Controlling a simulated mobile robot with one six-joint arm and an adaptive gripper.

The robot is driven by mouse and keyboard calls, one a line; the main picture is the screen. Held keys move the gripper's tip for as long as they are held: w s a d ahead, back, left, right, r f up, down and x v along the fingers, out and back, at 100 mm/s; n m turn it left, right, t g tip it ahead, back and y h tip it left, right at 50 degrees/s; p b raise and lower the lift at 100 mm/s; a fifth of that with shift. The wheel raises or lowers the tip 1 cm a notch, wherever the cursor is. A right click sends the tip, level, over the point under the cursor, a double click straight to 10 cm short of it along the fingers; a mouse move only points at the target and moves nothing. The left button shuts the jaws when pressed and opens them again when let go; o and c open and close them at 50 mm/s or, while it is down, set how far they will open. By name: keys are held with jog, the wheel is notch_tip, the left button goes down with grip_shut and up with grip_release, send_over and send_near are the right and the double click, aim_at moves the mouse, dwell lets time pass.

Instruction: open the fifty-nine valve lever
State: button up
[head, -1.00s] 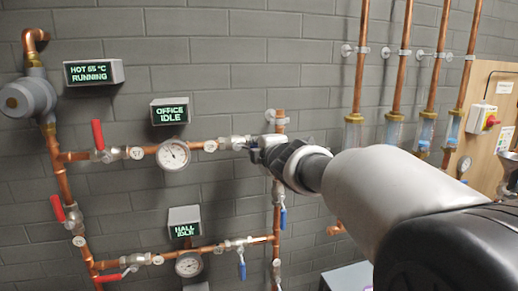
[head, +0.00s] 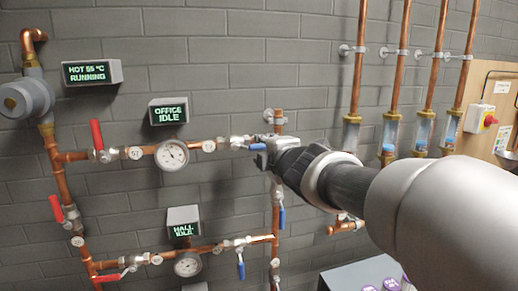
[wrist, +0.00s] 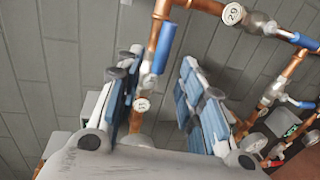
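My gripper (head: 266,158) is at the right end of the upper copper line, beside a valve with a blue lever (head: 256,147). In the wrist view the two fingers of my gripper (wrist: 160,78) are apart. A blue lever (wrist: 165,47) on a vertical pipe shows beyond and between them. I cannot tell whether the fingers touch anything. A round tag (wrist: 233,13) in the wrist view seems to read 29. Another tag (wrist: 141,104) between the fingers is too small to read. I cannot make out a tag reading 59, so which valve it is stays unclear.
Below hang blue levers on the vertical pipe (head: 282,216) and on the lower line (head: 241,266). Red levers (head: 97,134) are at left. A gauge (head: 172,154) and an OFFICE IDLE display (head: 169,112) are left of my gripper. A grey box (head: 345,277) stands below.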

jog(key=v, duration=0.5)
jog(key=s+d+f+m+g+h, duration=0.3)
jog(key=s+d+f+m+h, duration=0.4)
jog(key=s+d+m, duration=0.45)
jog(key=s+f+m+g+y, duration=0.1)
jog(key=s+f+m+g, duration=0.2)
jog(key=s+f+m, duration=0.2)
jog(key=s+f+m+g+y, duration=0.1)
jog(key=s+f+m+g, duration=0.3)
jog(key=s+f, duration=0.6)
jog(key=s+m, duration=0.1)
jog(key=s, duration=0.7)
jog(key=shift+a+f+g+y, duration=0.25)
jog(key=shift+f+g+y, duration=0.05)
jog(key=shift+f, duration=0.1)
